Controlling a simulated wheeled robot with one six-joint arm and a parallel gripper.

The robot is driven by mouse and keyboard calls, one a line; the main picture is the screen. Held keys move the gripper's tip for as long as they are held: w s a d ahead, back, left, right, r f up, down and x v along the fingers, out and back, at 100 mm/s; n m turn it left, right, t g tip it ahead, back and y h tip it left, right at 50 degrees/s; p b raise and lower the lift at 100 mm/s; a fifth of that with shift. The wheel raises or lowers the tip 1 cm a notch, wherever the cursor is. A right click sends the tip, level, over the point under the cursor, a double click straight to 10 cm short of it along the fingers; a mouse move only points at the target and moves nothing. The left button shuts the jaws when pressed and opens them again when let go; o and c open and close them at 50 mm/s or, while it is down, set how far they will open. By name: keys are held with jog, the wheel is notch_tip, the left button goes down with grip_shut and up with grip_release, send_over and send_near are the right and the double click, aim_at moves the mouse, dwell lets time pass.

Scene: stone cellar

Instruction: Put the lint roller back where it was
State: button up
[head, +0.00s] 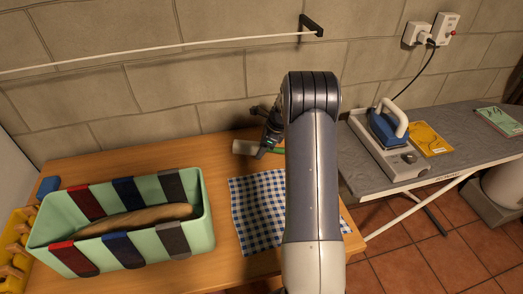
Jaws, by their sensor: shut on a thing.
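The lint roller (247,147) has a pale roll at the left and a green part at the right. It is at the back of the wooden table, near the stone wall. My gripper (268,148) is shut on the lint roller from above. My arm hides part of the gripper and the right end of the roller. I cannot tell whether the roller touches the table or hangs just above it.
A blue checked cloth (256,205) lies before the roller. A mint box (203,240) with striped bands stands left. A yellow holder (12,262) is at the far left. An ironing board (440,120) with an iron (384,128) stands right. A line (180,46) crosses the wall.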

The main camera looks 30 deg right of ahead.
jog(key=shift+f, duration=0.9)
jog(key=shift+f, duration=0.1)
jog(key=o, duration=1)
jog(key=b+v, duration=0.1)
jog(key=v, duration=1.1)
jog(key=shift+d, duration=0.1)
jog(key=p+x, duration=0.1)
jog(key=x, duration=1.1)
jog(key=shift+f, duration=0.2)
notch_tip(320, 180, up, 3)
jog(key=shift+f, duration=0.1)
jog(key=shift+r+b, duration=0.3)
jog(key=shift+r, duration=0.45)
